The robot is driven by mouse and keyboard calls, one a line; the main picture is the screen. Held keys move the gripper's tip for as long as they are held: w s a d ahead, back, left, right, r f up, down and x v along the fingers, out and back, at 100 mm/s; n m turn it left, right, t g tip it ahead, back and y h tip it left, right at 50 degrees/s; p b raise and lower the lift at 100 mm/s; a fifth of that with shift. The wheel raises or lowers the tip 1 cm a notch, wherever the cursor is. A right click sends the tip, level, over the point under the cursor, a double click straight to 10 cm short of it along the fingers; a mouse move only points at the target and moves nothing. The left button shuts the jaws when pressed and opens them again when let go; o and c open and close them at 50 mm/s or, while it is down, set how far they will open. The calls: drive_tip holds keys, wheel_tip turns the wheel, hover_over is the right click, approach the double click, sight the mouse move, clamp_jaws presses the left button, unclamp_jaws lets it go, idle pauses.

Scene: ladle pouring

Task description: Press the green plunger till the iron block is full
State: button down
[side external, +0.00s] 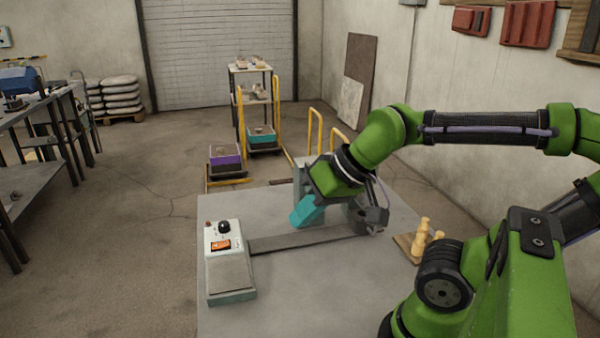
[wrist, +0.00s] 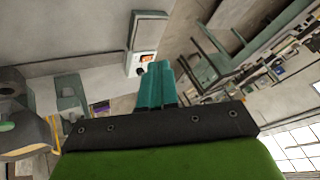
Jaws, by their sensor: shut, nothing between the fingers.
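My gripper (side external: 304,215) has teal fingers that are closed together, empty, and point down and to the left above the grey table. They also show in the wrist view (wrist: 158,84), side by side. Grey machine parts (side external: 364,214) stand behind and beside my wrist, partly hidden by it. In the wrist view, a small bright green piece (wrist: 6,126) shows at the left edge on a greyish body; I cannot tell if it is the plunger. It is apart from my fingers. I cannot make out the iron block for certain.
A control box (side external: 230,275) with a black knob and orange switch sits at the table's left, joined to a dark flat strip (side external: 305,237). Yellowish pieces (side external: 422,236) stand on a board at right. The front table top (side external: 300,295) is clear.

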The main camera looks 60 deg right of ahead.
idle(0.4)
wheel_tip(320, 180, up, 6)
drive_tip(key=w+d+r+m+t+h, duration=0.1)
drive_tip(key=w+d+m, duration=0.15)
drive_tip(key=d, duration=0.45)
drive_tip(key=w+d+r+m+h, duration=0.1)
drive_tip(key=w+d+m+h, duration=0.15)
drive_tip(key=d, duration=0.35)
drive_tip(key=s+d+f+m+g+h, duration=0.1)
drive_tip(key=s+d+m+h, duration=0.2)
drive_tip(key=d, duration=0.8)
drive_tip(key=s+d+m+h, duration=0.1)
drive_tip(key=s+d+m, duration=0.3)
drive_tip(key=d, duration=0.7)
drive_tip(key=shift+m, duration=0.4)
drive_tip(key=f, duration=0.2)
drive_tip(key=w+f, duration=0.1)
drive_tip(key=f, duration=0.2)
drive_tip(key=shift+f, duration=0.15)
drive_tip(key=shift+f, duration=4.4)
